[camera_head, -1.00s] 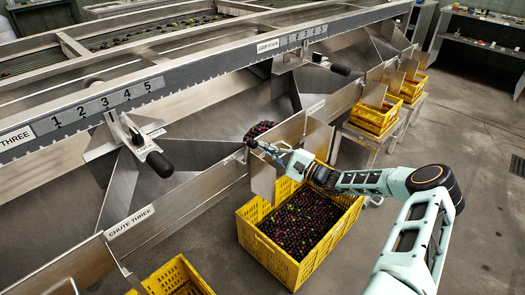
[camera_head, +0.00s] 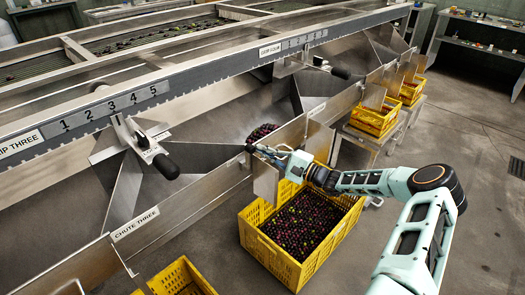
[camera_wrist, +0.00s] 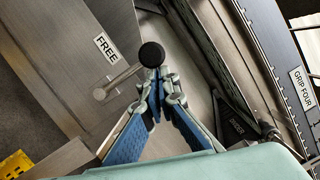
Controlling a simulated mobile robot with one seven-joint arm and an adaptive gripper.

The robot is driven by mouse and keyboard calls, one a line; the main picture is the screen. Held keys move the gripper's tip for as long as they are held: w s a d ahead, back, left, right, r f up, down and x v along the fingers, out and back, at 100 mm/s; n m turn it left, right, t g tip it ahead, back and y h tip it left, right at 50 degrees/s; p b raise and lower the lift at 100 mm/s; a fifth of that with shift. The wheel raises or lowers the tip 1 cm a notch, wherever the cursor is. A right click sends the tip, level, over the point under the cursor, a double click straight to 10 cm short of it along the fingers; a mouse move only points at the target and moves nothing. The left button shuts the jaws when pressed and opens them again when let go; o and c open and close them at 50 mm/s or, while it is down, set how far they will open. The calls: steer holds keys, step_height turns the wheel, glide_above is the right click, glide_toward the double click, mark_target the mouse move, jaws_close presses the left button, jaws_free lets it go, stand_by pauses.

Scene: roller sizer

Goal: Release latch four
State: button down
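A latch lever (camera_wrist: 121,79) with a round black knob (camera_wrist: 151,54) stands out from a steel plate marked FREE (camera_wrist: 106,47) in the wrist view. My gripper (camera_wrist: 157,73) has its blue-padded fingers drawn together at the tips, right at the knob. The knob partly hides the fingertips; whether they touch it is unclear. I see no clear grasp on it. In the head view my gripper (camera_head: 257,149) is at the chute wall above the crate, with a small dark knob (camera_head: 249,148) at its tip. The GRIP FOUR label (camera_wrist: 302,88) is at the right of the wrist view.
A yellow crate (camera_head: 265,259) of dark fruit stands below my gripper. More fruit (camera_head: 261,133) lies in the chute behind the wall. A black-handled lever (camera_head: 165,166) is on the numbered rail at left. Other yellow crates (camera_head: 372,121) stand further right. The floor at right is clear.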

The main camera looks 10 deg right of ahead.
steer(key=shift+s, duration=0.15)
steer(key=v, duration=1.2)
